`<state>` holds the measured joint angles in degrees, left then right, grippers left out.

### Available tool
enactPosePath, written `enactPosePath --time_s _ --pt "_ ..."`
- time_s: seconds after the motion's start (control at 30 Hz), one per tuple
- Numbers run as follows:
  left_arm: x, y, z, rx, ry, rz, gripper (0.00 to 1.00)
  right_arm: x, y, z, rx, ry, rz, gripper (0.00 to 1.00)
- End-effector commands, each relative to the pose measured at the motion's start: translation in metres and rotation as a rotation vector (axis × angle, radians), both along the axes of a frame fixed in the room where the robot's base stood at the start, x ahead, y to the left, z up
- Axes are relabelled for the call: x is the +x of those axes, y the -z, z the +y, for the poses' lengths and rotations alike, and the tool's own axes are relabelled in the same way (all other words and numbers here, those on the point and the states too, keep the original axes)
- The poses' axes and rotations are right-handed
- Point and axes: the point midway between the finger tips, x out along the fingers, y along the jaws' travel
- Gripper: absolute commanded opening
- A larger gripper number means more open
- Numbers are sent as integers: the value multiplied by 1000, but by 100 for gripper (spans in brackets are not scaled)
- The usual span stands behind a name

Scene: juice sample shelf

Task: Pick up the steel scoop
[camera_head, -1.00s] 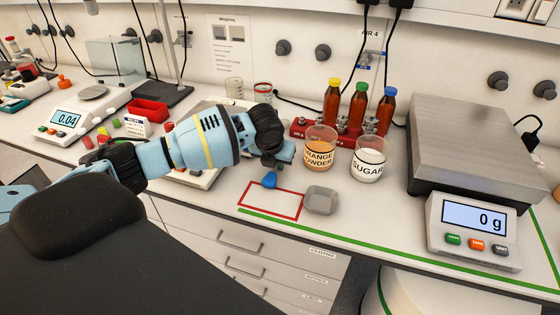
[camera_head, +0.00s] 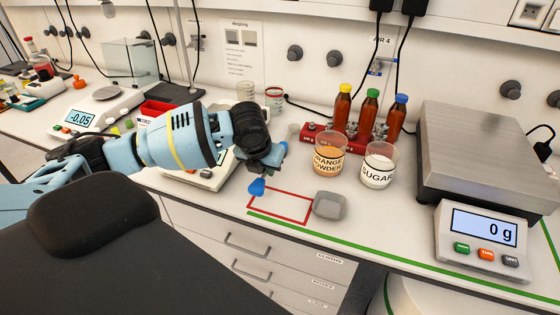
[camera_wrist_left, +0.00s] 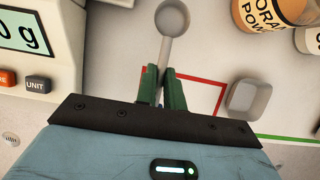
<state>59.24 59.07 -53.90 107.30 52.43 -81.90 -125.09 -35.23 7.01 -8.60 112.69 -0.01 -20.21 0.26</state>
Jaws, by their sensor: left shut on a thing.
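The steel scoop (camera_wrist_left: 172,20) shows in the left wrist view, its round bowl toward the top and its thin handle running down between the green fingertips. My left gripper (camera_wrist_left: 162,75) is shut on that handle. In the head view the left gripper (camera_head: 268,162) is above the bench by the red-outlined rectangle (camera_head: 281,221). There the gripper hides most of the scoop. A blue piece (camera_head: 257,187) shows just below the gripper; I cannot tell whether it belongs to the scoop. My right gripper is not in view.
A grey weighing dish (camera_head: 330,206) sits at the rectangle's right. Orange powder (camera_head: 330,155) and sugar (camera_head: 377,168) beakers stand behind it, before a red rack (camera_head: 315,132) with bottles. A large scale (camera_head: 478,235) reading 0 g stands at right. A smaller balance (camera_head: 202,178) lies behind my arm.

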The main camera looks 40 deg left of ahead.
Motion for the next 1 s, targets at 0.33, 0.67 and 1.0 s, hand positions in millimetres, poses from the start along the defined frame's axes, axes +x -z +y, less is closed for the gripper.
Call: enactPosePath --time_s 0.33,0.67,1.0 --pt "-66 -6 12 1 1 1 0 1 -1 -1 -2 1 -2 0" --pt "-83 -7 14 -1 1 1 0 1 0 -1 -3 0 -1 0" --pt "-84 -1 5 -7 -124 14 0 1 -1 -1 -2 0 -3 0"
